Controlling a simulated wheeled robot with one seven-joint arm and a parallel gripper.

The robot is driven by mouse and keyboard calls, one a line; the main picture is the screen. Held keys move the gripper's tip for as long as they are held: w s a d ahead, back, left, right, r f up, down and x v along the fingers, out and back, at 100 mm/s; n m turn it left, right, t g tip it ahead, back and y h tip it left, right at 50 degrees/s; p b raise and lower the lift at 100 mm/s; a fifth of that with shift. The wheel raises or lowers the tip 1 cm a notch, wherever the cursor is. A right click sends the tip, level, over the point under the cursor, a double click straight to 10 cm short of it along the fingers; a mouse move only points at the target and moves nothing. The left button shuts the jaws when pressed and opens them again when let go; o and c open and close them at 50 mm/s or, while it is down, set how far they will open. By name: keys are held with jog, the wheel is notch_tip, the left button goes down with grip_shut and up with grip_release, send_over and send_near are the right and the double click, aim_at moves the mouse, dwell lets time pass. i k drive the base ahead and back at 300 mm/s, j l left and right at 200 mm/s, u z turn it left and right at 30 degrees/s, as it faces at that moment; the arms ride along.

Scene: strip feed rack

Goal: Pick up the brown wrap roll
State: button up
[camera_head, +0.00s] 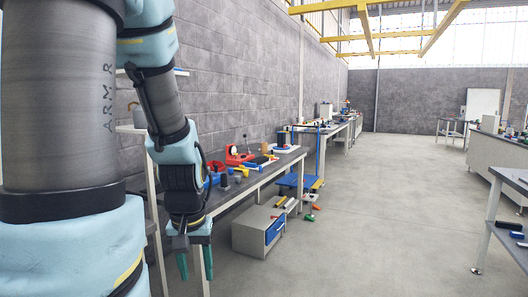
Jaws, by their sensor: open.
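I cannot make out a brown wrap roll for sure. A small brown-tan object (136,115) shows on a shelf at the left, partly hidden behind my arm; it is too small to tell what it is. My gripper (195,263) hangs down with its green-tipped fingers apart and nothing between them. It is in front of the near end of the long workbench (222,199), below the height of its top. My arm covers much of the left side of the view.
The workbench along the wall holds a red tool (238,155), blue trays and small items. A grey cabinet (257,231) and a blue platform (299,181) stand low by it. Another bench (514,181) is at the right edge. The floor (370,220) between is clear.

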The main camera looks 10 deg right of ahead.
aim_at(264, 145)
jog(key=z, duration=1)
jog(key=i+z, duration=0.2)
jog(key=i, duration=5.3)
jog(key=i+u, duration=0.1)
jog(key=i, duration=0.75)
jog(key=i+l+u, duration=0.1)
jog(key=i, duration=0.75)
jog(key=i+l+u, duration=0.1)
jog(key=u, duration=4.2)
